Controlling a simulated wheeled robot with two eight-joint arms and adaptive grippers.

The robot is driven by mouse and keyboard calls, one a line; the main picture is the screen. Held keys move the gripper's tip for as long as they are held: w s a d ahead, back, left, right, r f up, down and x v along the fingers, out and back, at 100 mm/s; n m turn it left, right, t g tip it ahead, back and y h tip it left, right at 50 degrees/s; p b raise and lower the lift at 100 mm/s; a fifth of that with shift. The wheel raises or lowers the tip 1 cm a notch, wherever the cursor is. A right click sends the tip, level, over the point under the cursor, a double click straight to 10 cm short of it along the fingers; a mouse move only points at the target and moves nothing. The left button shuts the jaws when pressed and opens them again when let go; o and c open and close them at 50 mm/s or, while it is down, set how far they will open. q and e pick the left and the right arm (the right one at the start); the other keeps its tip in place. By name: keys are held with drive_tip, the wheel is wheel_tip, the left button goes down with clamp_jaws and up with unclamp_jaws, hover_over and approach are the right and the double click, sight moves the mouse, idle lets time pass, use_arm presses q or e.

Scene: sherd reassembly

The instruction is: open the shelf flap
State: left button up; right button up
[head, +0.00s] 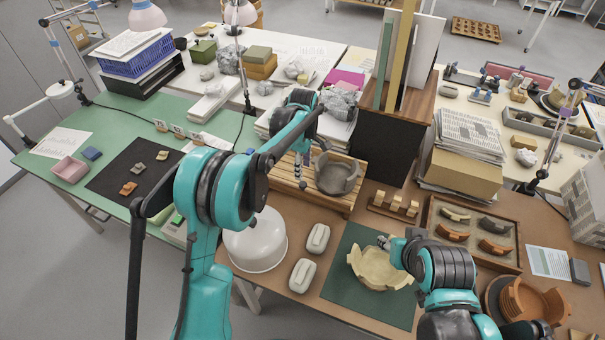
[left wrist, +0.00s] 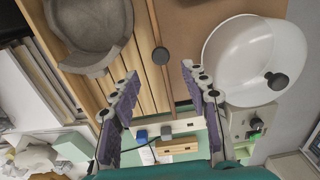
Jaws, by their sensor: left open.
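The low slatted wooden shelf (head: 285,178) stands mid-table with a grey pot on top. In the left wrist view its slats (left wrist: 147,75) run up the picture, with a dark round knob (left wrist: 160,56) at their front edge. The knob seems to belong to the flap, but the front face is seen too steeply to tell the flap's angle. My left gripper (head: 300,182) is over the shelf's left end, fingers down. In its wrist view the fingers (left wrist: 162,86) are apart and empty, with the knob beyond the tips. My right gripper (head: 388,244) is at the cream bowl's rim, its jaws unclear.
The grey pot (head: 338,173) sits right beside my left gripper. A white dome (head: 256,242) stands in front of the shelf, near two pale rounded blocks (head: 302,275). The cream bowl (head: 376,272) rests on a green mat (head: 345,295). A tall dark cabinet (head: 385,145) stands behind.

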sight(303, 184)
use_arm(q)
wheel_tip(303, 184, down, 7)
drive_tip(key=shift+s+f+b, duration=0.1)
drive_tip(key=shift+b, duration=0.8)
clamp_jaws()
